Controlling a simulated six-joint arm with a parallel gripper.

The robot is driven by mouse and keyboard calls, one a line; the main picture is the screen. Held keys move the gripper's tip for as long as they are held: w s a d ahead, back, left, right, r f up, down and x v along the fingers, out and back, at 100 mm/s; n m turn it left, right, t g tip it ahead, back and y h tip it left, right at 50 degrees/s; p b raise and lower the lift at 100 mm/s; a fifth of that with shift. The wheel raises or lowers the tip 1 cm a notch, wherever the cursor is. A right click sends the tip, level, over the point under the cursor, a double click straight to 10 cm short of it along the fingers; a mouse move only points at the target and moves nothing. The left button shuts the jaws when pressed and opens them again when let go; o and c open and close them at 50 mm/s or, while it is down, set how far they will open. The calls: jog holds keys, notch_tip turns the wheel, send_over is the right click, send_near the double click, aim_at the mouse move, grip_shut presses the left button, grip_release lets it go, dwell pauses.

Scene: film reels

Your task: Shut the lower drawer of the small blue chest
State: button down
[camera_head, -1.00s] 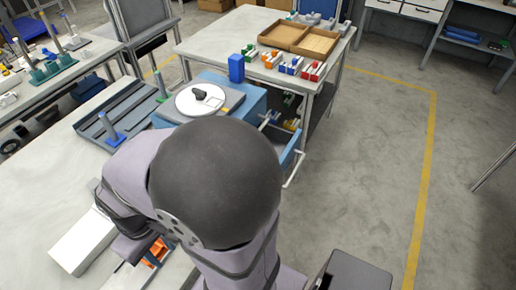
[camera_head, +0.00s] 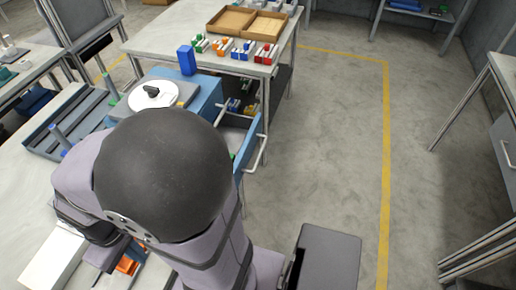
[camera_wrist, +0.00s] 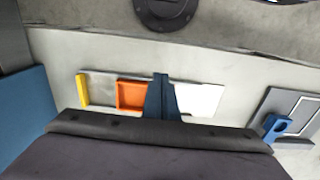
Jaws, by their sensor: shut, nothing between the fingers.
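The small blue chest (camera_head: 208,93) stands on the workbench in the head view, partly hidden behind my arm. An open drawer (camera_head: 252,148) with a pale bar handle juts from its right side; another handle shows above it. My arm hides part of this drawer, and I cannot tell how far each drawer is out. In the wrist view my gripper (camera_wrist: 161,78) is shut and empty, its dark blue fingers together. It points over a pale surface with an orange tray and a yellow piece, away from the drawer. The chest is not clearly recognisable in the wrist view.
A white disc (camera_head: 166,93) with a dark knob lies on the chest, near a blue block (camera_head: 187,60). A grey rack (camera_head: 62,128) lies left of the chest. A table with a cardboard tray (camera_head: 228,19) stands behind. The floor right of the drawer is clear.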

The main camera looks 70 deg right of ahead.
jog(key=s+d+m+t+p, duration=0.1)
jog(key=s+d+m+p, duration=0.1)
jog(key=s+d+m, duration=1.3)
jog(key=s+d+m+p, duration=0.2)
jog(key=s+d+m, duration=0.6)
jog(key=s+d, duration=0.8)
jog(key=w+d+r+m+t, duration=0.1)
jog(key=w+d+r+m, duration=0.1)
jog(key=d+m, duration=0.3)
jog(key=w+d+r+m+t, duration=0.1)
jog(key=w+d+r+m, duration=0.2)
jog(key=d+r+m, duration=0.2)
jog(key=d+m, duration=0.1)
jog(key=m, duration=0.1)
jog(key=shift+m, duration=0.4)
jog(key=shift+w, duration=0.1)
